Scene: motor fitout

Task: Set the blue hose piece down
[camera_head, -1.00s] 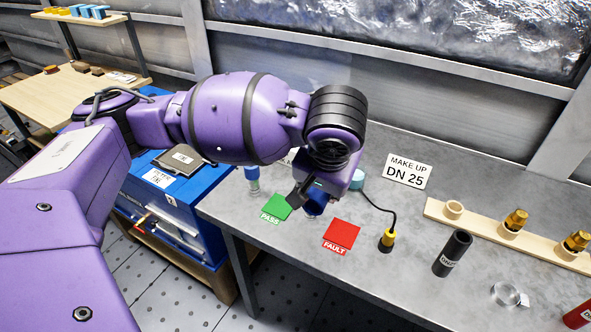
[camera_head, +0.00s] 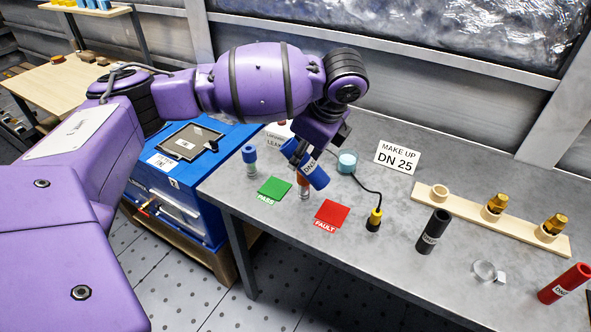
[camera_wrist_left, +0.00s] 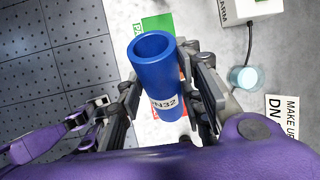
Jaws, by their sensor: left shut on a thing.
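The blue hose piece (camera_head: 314,174), with a white label, is tilted in the head view over the grey table, near the gap between the green PASS pad (camera_head: 274,187) and the red FAULT pad (camera_head: 332,214). My left gripper (camera_head: 306,157) is shut on it. In the left wrist view, the hose piece (camera_wrist_left: 154,65) sits between the two fingers (camera_wrist_left: 166,92), its open end facing the camera and its label reading DN32. The wrist view shows part of both pads behind it. My right gripper is in neither view.
An orange-brown upright piece (camera_head: 304,191) stands just below the hose. A wooden rack (camera_head: 470,212) is at right.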

